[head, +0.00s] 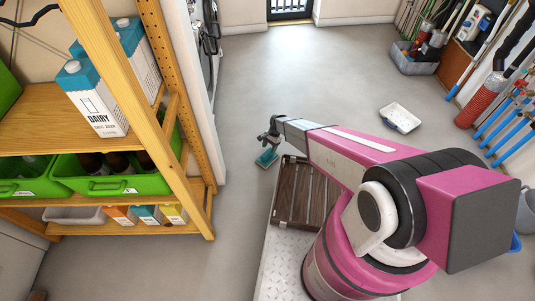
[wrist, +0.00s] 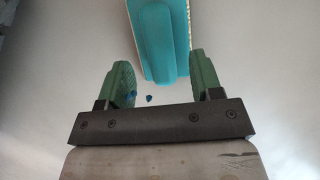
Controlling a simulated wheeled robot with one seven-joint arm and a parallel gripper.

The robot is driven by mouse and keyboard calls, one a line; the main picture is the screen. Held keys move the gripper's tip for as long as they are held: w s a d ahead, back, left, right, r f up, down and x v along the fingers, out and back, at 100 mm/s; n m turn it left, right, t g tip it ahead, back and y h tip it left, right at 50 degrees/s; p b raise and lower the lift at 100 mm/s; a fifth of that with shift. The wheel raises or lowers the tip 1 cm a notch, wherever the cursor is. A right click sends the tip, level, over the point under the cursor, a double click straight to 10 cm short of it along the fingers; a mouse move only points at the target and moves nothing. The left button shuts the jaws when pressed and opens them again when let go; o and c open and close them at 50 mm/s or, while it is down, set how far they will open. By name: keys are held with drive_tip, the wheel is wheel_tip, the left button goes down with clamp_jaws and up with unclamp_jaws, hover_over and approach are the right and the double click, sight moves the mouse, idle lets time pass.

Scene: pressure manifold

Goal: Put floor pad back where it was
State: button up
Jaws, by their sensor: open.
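A teal pad (head: 265,158), which I take to be the floor pad, shows at my gripper (head: 267,138) in the head view, above bare grey floor. In the wrist view the teal pad (wrist: 160,45) has a raised rounded middle and pale edges, and runs off the top. My gripper (wrist: 162,75) is open, with green fingers to the left and right of the pad's near end. I cannot tell whether they touch it, or how high it is. Its far end is hidden.
A wooden shelf (head: 205,225) with cartons and green crates (head: 115,185) stands at left. A white tray (head: 400,118) lies on the floor at right, near pipes and a grey bin (head: 413,62). The middle floor is clear. Small blue bits (wrist: 148,98) show in the wrist view.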

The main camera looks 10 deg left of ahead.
drive_tip(key=v, duration=0.6)
drive_tip(key=shift+w+d+r, duration=0.1)
drive_tip(key=shift+d+r, duration=0.05)
drive_tip(key=s+d+r+n+t, duration=0.1)
drive_tip(key=s+d+r, duration=0.4)
drive_tip(key=d+r, duration=0.6)
drive_tip(key=s+d+r+n+t+h, duration=0.1)
drive_tip(key=s+d+r+n, duration=0.2)
drive_tip(key=d+r, duration=0.8)
drive_tip(key=s+d+r+n+t+h, duration=0.1)
drive_tip(key=s+d+r, duration=0.6)
drive_tip(key=r, duration=1.1)
drive_tip(key=d+n, duration=0.1)
drive_tip(key=d, duration=0.3)
drive_tip(key=shift+d+t, duration=0.4)
